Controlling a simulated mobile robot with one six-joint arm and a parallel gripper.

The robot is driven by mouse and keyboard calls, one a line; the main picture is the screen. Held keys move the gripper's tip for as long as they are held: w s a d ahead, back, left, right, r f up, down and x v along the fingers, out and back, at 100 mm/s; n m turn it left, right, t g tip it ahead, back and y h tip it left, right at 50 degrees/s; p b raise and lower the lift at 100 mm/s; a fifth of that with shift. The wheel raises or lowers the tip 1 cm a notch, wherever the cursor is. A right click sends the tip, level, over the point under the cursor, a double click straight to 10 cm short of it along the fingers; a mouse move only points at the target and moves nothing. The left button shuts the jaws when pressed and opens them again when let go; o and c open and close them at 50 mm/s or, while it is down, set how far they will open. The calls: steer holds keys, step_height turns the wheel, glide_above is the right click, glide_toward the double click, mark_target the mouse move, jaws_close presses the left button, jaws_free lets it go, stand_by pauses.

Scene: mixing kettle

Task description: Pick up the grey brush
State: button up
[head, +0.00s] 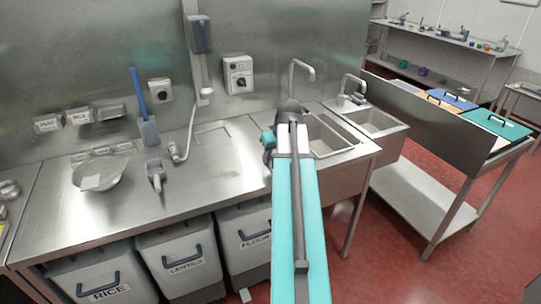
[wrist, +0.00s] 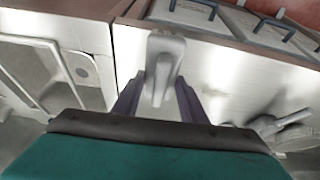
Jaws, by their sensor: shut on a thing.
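The grey brush (wrist: 165,58) stands out between the two dark fingers of my gripper (wrist: 158,88) in the wrist view. The fingers are shut on it, and its light grey end points away from the palm, over the steel counter. I cannot tell whether it touches the counter. In the head view my gripper (head: 268,150) shows only in part, over the counter's right part near the sink. My teal arm covers the rest of it, and the brush is hidden there.
Another grey handled thing (head: 155,177) lies on the counter, left of my gripper. A bowl-like steel strainer (head: 100,174) sits farther left. A blue-handled tool (head: 139,95) leans at the wall. Labelled bins (head: 180,259) stand below. Sinks (head: 333,135) lie at right.

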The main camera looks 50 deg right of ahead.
steer(key=shift+s+a+r, duration=0.1)
steer(key=shift+s+a, duration=0.55)
steer(key=shift+s, duration=0.3)
steer(key=o, duration=0.4)
steer(key=shift+c, duration=1.1)
steer(key=shift+w+a+r, duration=0.1)
steer(key=shift+w+a, duration=0.25)
steer(key=shift+a, duration=0.05)
steer(key=w+a+r+n, duration=0.1)
steer(key=w+a, duration=0.4)
steer(key=a, duration=1)
steer(key=w+a+r+n+y, duration=0.1)
steer(key=w+a+r, duration=0.2)
steer(key=a, duration=1.2)
steer(key=w+a+r+n, duration=0.2)
steer(key=w+a, duration=0.7)
steer(key=a, duration=0.6)
steer(key=shift+w+a+r+y, duration=0.25)
steer(key=shift+a+r+y, duration=0.05)
steer(key=shift+a, duration=0.05)
